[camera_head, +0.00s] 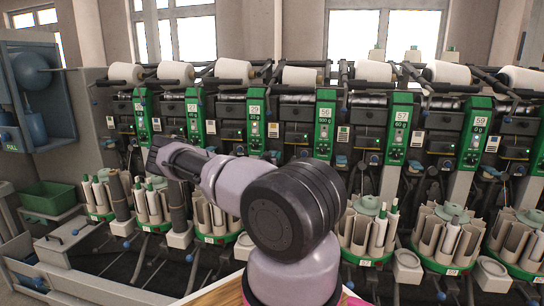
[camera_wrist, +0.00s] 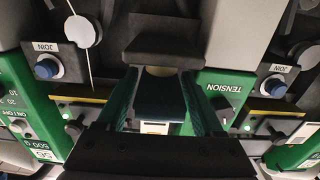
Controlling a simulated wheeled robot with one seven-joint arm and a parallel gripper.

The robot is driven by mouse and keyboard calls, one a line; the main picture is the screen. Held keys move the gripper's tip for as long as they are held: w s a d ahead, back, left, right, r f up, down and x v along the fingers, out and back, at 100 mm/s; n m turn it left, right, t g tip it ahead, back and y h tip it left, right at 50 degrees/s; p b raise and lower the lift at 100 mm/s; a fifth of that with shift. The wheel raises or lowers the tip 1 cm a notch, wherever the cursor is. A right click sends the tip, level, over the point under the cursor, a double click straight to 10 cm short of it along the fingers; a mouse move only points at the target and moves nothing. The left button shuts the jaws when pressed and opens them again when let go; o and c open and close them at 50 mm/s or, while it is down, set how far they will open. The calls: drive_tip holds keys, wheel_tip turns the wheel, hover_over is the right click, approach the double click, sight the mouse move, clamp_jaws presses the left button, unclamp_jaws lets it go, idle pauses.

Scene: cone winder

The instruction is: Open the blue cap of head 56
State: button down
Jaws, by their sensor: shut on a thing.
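In the head view, the green panel of head 56 (camera_head: 325,125) stands near the middle, reading 500 g. In the wrist view, the upside-down 56 label (camera_wrist: 42,155) shows at lower left. My gripper (camera_wrist: 158,80) reaches in with its green-edged fingers on both sides of a dark blue block (camera_wrist: 158,98) and is shut on it. I take this block for the blue cap. Its far end lies in shade under a dark bracket (camera_wrist: 160,52), so I cannot tell how far it is tilted.
Blue JOIN knobs (camera_wrist: 47,68) flank the gripper; another sits at right (camera_wrist: 274,87). A green TENSION panel (camera_wrist: 226,92) is close beside the right finger. In the head view, the neighbouring head 57 (camera_head: 400,128) and several bobbin magazines (camera_head: 370,232) stand close together.

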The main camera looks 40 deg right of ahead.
sight(274, 150)
drive_tip(key=shift+r, duration=0.1)
drive_tip(key=shift+d+r+g+y, duration=0.1)
drive_tip(key=shift+r+g+y, duration=0.65)
drive_tip(key=shift+y, duration=0.45)
drive_tip(key=shift+w+d+r+g+y, duration=0.15)
drive_tip(key=shift+r+g+y, duration=0.2)
drive_tip(key=shift+g+y, duration=0.25)
drive_tip(key=shift+w+d+r+g+y, duration=0.1)
drive_tip(key=shift+r+g+y, duration=0.25)
drive_tip(key=shift+g+y, duration=0.25)
drive_tip(key=shift+w+d+r+g+y, duration=0.1)
drive_tip(key=shift+d+r+g+y, duration=0.1)
drive_tip(key=shift+g+y, duration=0.25)
drive_tip(key=shift+w+d+r+g+y, duration=0.15)
drive_tip(key=shift+g+y, duration=0.15)
drive_tip(key=shift+y, duration=0.15)
drive_tip(key=shift+w+r+g+y, duration=0.15)
drive_tip(key=shift+r+g+y, duration=0.05)
drive_tip(key=shift+g+y, duration=0.6)
drive_tip(key=shift+f, duration=0.1)
drive_tip(key=shift+c, duration=0.7)
unclamp_jaws()
